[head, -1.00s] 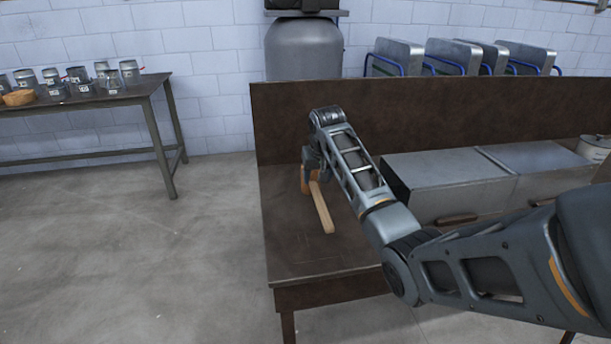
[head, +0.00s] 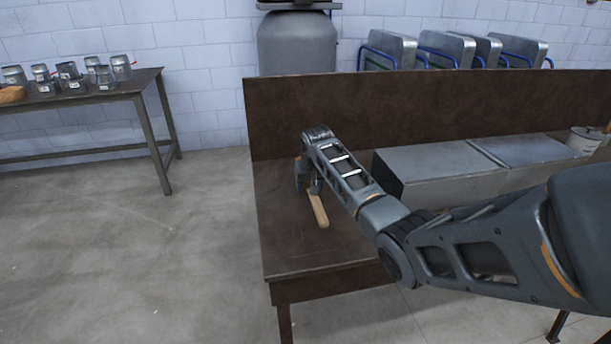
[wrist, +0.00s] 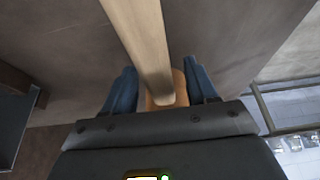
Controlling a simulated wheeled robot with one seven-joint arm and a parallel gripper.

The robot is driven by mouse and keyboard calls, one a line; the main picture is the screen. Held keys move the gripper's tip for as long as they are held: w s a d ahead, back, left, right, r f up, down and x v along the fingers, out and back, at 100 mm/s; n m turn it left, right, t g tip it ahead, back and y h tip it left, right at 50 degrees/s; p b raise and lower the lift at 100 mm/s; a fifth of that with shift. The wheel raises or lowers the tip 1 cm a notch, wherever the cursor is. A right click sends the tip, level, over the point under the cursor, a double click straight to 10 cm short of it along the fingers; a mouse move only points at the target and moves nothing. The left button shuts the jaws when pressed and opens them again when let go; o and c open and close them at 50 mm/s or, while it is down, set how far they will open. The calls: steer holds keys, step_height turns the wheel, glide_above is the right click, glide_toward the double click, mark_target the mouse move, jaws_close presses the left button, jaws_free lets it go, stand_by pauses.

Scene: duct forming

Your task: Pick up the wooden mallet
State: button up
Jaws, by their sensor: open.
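The wooden mallet (head: 318,209) lies on the brown workbench (head: 282,262), its pale handle toward the front. Its head is mostly hidden behind my gripper in the head view. My gripper (head: 309,190) is at the head end of the mallet, low over the bench. In the wrist view, the mallet's handle (wrist: 142,40) runs from the top edge down between the two blue fingers of my gripper (wrist: 161,90). The orange-brown head lies between the fingers near the palm. Gaps show between the fingers and the handle, so the jaws are open.
Grey metal boxes (head: 440,175) stand on the bench right of my arm. A brown back panel (head: 420,105) rises behind. A side table (head: 100,95) with several metal cans stands at the left. The bench's front left is clear.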

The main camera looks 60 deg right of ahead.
steer(key=shift+f, duration=0.25)
stand_by(0.3)
steer(key=shift+c, duration=0.2)
jaws_close()
stand_by(0.4)
